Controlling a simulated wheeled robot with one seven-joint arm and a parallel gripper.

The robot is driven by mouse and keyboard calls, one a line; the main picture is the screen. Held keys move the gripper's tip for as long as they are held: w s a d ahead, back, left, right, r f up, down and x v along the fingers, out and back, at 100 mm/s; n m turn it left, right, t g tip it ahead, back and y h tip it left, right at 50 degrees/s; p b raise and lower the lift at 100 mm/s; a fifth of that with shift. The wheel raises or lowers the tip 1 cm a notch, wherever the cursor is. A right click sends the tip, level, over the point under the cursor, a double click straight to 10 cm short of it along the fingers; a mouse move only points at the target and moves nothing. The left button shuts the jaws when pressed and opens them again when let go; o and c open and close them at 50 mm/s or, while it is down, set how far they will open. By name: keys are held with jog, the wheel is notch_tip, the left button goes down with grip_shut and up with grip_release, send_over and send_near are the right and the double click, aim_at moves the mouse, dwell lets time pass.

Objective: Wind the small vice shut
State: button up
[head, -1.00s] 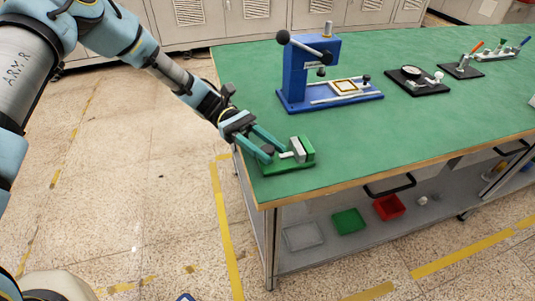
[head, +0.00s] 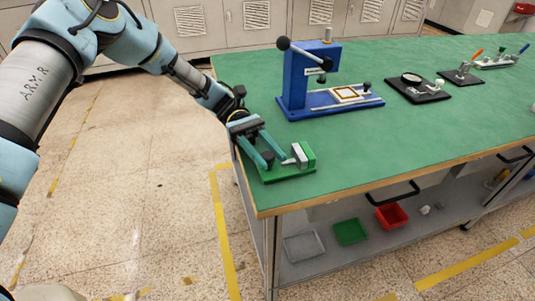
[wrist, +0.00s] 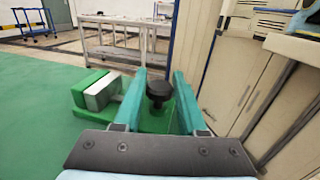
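The small vice (head: 305,153) is a green block on a green base with a pale metal jaw, near the left corner of the green-topped bench. In the wrist view the vice (wrist: 92,82) lies left of my fingers, a gap showing between its jaw and green block. My gripper (head: 274,163) is at the vice's left end, fingers pointing down towards it. In the wrist view my gripper (wrist: 160,78) is open, its teal fingers either side of a round black knob (wrist: 159,90). Gaps show on both sides of the knob. The vice's screw is mostly hidden.
A blue press (head: 310,80) with a lever stands behind the vice on the bench (head: 400,140). Black-based fixtures (head: 418,88) are farther right. Trays, one green (head: 351,231) and one red (head: 391,215), sit on the lower shelf. Floor left of the bench is clear.

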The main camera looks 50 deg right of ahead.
jog(key=o, duration=0.4)
jog(key=b+v, duration=0.3)
jog(key=v, duration=0.7)
jog(key=shift+f, duration=0.15)
jog(key=shift+w+d, duration=0.15)
jog(key=shift+w, duration=0.25)
